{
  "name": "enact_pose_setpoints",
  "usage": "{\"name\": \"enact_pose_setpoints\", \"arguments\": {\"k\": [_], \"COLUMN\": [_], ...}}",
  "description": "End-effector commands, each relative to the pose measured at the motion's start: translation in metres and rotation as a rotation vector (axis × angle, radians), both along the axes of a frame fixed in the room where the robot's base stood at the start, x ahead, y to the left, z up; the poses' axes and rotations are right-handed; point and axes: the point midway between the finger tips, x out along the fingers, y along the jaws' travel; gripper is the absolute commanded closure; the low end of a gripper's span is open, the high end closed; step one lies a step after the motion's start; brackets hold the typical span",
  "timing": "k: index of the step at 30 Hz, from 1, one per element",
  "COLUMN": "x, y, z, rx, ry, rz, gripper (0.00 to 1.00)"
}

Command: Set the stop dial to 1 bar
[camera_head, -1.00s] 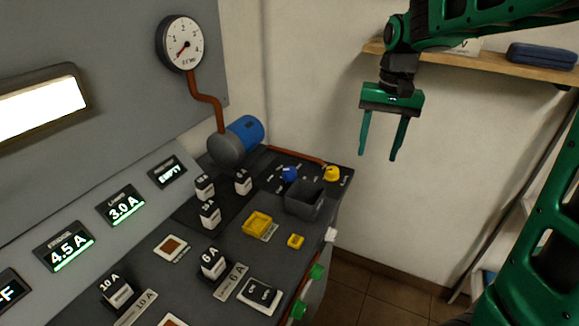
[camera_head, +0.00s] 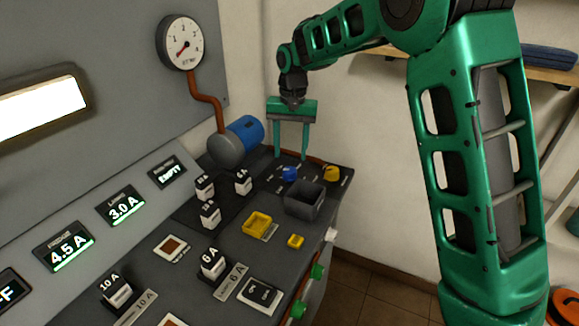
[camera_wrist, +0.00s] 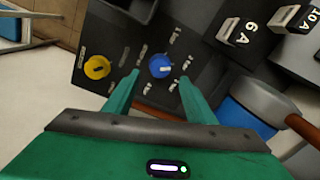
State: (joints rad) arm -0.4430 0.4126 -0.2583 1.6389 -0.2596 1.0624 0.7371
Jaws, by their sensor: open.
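Two dials sit at the far right end of the bench. My gripper (camera_head: 291,157) is open and empty, pointing down above the blue dial. In the wrist view the blue dial (camera_wrist: 160,66) shows between and beyond the fingertips, with a dark pointer mark; the yellow dial (camera_wrist: 96,67) is to the left. A round gauge (camera_head: 181,43) on the wall panel has its red needle toward the lower left.
A dark open box (camera_head: 305,200) stands just in front of the dials. A blue and grey motor or pump (camera_head: 228,148) with a copper pipe (camera_head: 208,98) is left of my gripper.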

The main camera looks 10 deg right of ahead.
Motion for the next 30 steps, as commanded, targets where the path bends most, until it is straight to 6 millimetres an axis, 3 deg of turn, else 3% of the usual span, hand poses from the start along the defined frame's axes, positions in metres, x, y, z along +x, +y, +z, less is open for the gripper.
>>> {"name": "enact_pose_setpoints", "arguments": {"k": [3, 10, 23, 28, 30], "x": [-0.001, 0.000, 0.000, 0.000, 0.000], "y": [0.001, 0.001, 0.001, 0.001, 0.001], "z": [-0.022, -0.051, -0.059, -0.059, -0.059], "rx": [-0.001, -0.001, 0.000, 0.001, 0.001], "ry": [0.003, 0.001, -0.001, -0.001, -0.001], "rz": [0.000, 0.000, 0.001, 0.000, 0.001], "gripper": [0.50, 0.50, 0.50, 0.88, 0.91]}}
